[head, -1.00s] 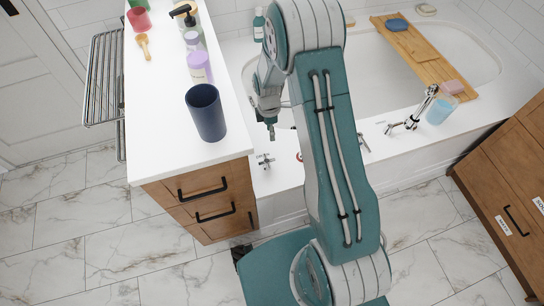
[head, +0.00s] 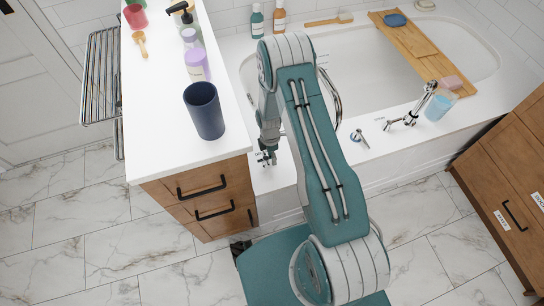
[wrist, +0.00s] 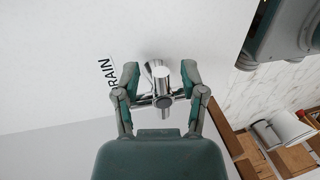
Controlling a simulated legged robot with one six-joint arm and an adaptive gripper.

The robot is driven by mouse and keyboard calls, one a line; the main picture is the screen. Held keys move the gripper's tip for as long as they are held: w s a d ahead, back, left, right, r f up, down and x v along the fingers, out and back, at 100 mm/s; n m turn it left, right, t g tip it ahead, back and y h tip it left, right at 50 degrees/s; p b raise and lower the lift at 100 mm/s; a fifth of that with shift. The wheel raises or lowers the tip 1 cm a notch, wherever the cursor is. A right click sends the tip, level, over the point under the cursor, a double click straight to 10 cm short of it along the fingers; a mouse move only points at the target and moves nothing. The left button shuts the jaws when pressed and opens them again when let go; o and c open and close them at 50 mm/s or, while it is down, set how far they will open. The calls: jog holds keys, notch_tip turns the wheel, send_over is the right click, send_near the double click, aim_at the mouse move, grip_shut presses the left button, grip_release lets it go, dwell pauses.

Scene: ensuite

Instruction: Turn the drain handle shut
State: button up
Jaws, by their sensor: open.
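The drain handle (wrist: 161,84) is a chrome cross-shaped tap on the white tub ledge, beside black lettering that reads "RAIN" with its start hidden. My gripper (wrist: 160,73) is open in the wrist view, with one finger on each side of the handle. I cannot tell whether either finger touches it. In the head view my gripper (head: 268,148) points down at the ledge near the vanity's corner. The handle (head: 266,161) shows there only in part, just below the fingers.
My arm hides part of the ledge.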

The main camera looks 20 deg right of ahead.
aim_at(268, 164)
jog(key=shift+f, duration=0.25)
jog(key=shift+c, duration=0.3)
grip_shut()
jog(key=shift+s, duration=0.1)
jog(key=m, duration=0.2)
jog(key=s+m, duration=0.1)
jog(key=m, duration=0.1)
jog(key=shift+y, duration=0.4)
jog(key=m, duration=0.5)
jog(key=shift+s+a+t+y, duration=0.3)
jog(key=shift+s+y, duration=0.05)
jog(key=shift+y, duration=0.05)
jog(key=m, duration=0.3)
jog(key=a+m, duration=0.1)
jog(key=shift+s+m+t, duration=0.25)
jog(key=shift+m+t, duration=0.05)
jog(key=shift+t, duration=0.1)
jog(key=shift+s+a+m+t+y, duration=0.1)
jog(key=shift+a+m+t+y, duration=0.1)
jog(key=shift+m, duration=0.9)
jog(key=shift+a+m+t+y, duration=0.1)
jog(key=shift+a+m+t, duration=0.1)
jog(key=shift+m, duration=0.9)
